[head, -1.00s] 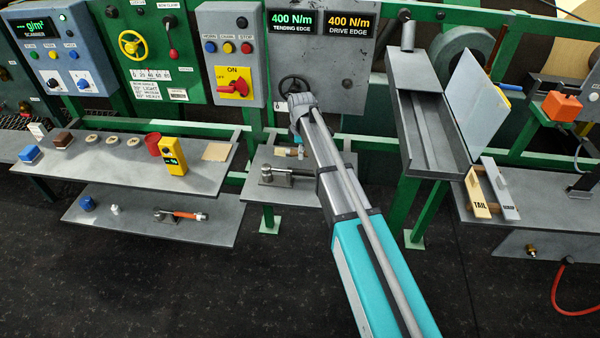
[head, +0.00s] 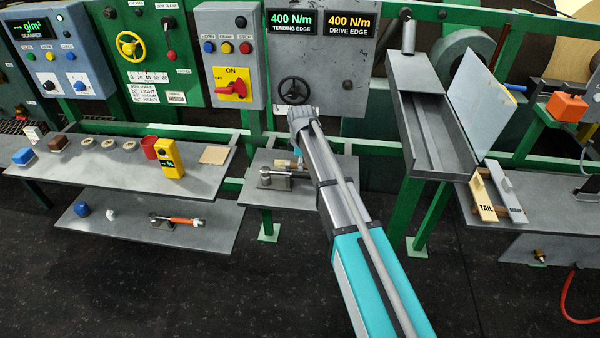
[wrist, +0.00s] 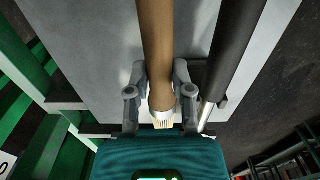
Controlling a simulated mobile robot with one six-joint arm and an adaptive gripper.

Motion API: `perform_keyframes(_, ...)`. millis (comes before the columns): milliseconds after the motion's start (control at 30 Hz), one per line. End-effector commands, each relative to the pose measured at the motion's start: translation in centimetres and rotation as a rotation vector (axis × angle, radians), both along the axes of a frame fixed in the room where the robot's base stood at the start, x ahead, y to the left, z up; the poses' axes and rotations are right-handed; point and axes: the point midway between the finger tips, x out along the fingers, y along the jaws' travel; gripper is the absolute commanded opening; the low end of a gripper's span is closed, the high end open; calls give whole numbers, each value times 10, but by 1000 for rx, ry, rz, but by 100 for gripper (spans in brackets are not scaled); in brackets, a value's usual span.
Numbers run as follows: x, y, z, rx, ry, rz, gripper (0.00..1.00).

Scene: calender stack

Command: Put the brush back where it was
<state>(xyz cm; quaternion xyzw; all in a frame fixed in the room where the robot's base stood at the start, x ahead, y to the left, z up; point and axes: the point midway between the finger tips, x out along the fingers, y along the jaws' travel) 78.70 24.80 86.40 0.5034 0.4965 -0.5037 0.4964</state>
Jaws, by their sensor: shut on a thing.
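The brush (wrist: 155,45) has a tan handle, a pale metal ferrule and light bristles in the wrist view. My gripper (wrist: 160,95) is shut on it near the ferrule, with one finger on each side. The handle runs up the picture over a small grey shelf (wrist: 90,40). I cannot tell whether the brush touches the shelf.
A dark rod-shaped tool (wrist: 235,45) lies close to the right of the brush; a metal tool (head: 275,178) also shows on the small shelf in the head view. A green frame (wrist: 35,75) borders the shelf. A longer bench (head: 110,168) stands to the left.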

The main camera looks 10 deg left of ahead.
Motion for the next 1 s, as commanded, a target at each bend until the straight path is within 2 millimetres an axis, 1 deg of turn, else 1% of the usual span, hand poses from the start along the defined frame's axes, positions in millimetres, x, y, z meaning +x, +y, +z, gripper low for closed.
perform_keyframes(400,0,0,-31,0,0,1,0)
perform_keyframes(500,0,1,-36,0,0,1,0)
perform_keyframes(1000,0,1,-39,0,0,1,0)
